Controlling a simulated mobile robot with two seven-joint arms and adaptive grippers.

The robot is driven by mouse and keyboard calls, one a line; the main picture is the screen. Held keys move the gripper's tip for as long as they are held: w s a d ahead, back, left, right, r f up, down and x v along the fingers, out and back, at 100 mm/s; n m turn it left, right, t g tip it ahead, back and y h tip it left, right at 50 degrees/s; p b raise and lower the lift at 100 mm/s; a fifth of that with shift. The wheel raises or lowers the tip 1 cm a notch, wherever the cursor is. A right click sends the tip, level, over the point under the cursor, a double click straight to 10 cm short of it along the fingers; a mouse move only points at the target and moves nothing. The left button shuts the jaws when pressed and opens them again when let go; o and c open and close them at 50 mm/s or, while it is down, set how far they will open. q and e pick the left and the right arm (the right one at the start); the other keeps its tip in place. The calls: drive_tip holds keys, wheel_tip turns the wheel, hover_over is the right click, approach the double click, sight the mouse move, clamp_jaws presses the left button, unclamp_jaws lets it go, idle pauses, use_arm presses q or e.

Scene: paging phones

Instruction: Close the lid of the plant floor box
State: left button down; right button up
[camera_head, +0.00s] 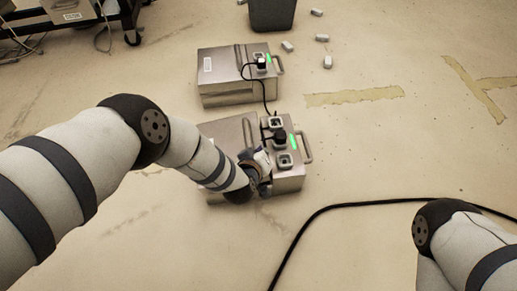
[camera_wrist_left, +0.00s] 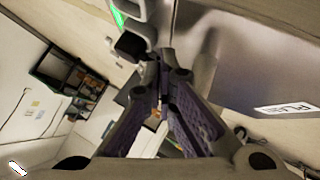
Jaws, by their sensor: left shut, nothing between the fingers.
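The nearer metal box (camera_head: 232,130) sits on the floor. Its flat grey top spans the left part, and sockets with a green light are on the right part. The top looks about level, but my arm covers part of it, so I cannot tell if the lid is fully down. My left gripper (camera_head: 265,163) is shut and empty at the box's front, by the sockets. In the left wrist view, the shut fingers (camera_wrist_left: 160,75) are close to a metal box face (camera_wrist_left: 240,70) with a label starting "PLA" (camera_wrist_left: 284,109). My right gripper is out of view.
A second, similar metal box (camera_head: 222,70) stands behind, with a black plug and cord (camera_head: 265,92). A dark bin (camera_head: 271,14) and several small grey blocks (camera_head: 327,62) are farther back. A black cable (camera_head: 345,206) crosses the floor in front. The floor at right is mostly clear.

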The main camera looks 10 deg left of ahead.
use_arm(q)
drive_tip(key=shift+w+d+f+b, duration=0.15)
drive_tip(key=shift+d+f+b, duration=0.25)
drive_tip(key=shift+f, duration=0.35)
